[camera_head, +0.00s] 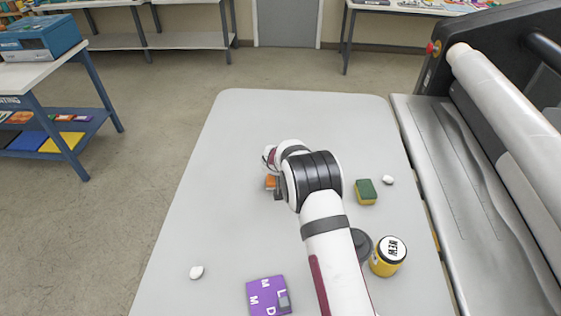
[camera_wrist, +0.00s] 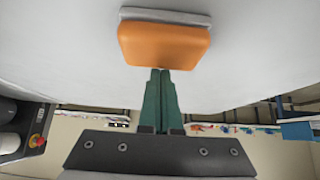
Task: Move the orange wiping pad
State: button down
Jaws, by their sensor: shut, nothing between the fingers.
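The orange wiping pad (camera_wrist: 165,44) lies on the pale table, with a grey strip along its far edge in the wrist view. In the head view a small part of the orange pad (camera_head: 271,182) shows left of my arm; the rest is hidden by the arm. My gripper (camera_wrist: 161,72) is shut and empty, its green fingers together. The fingertips are at the pad's near edge in the wrist view; I cannot tell whether they touch it.
A green and yellow sponge (camera_head: 366,191), a yellow jar (camera_head: 388,257) and a dark round thing (camera_head: 362,244) stand right of my arm. A purple card (camera_head: 266,297) lies at the front. Small white lumps (camera_head: 196,272) lie about. The laminator (camera_head: 470,190) borders the right side. The table's left is mostly clear.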

jog(key=shift+s, duration=0.25)
